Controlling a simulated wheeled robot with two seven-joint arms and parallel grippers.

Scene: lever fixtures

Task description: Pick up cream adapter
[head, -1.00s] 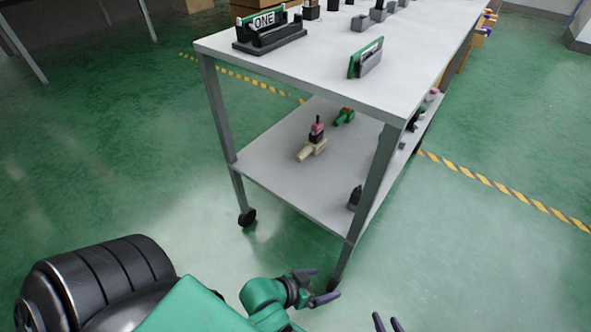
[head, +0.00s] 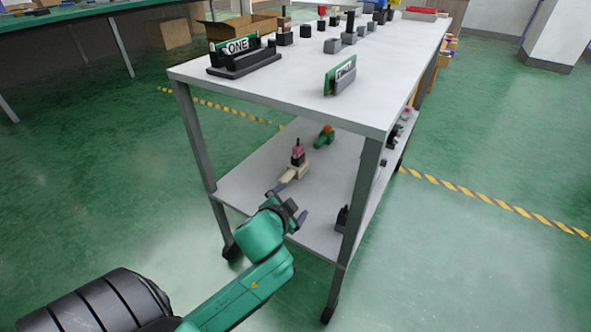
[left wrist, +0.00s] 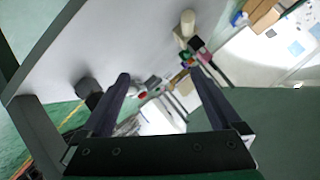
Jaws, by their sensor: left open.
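My left gripper (head: 290,203) is at the near edge of the lower shelf, in front of the adapter. Its two purple fingers are apart, with nothing between them; they also show in the left wrist view (left wrist: 160,80). One fingertip overlaps the adapter's near end in the head view; I cannot tell if it touches. My right gripper is out of view.
The cart's top (head: 290,85) hangs over the lower shelf (head: 243,182). A front leg (head: 356,205) stands right of my gripper. A green part with an orange top (head: 325,138) is behind the adapter, and a dark part (head: 342,220) is near that leg.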

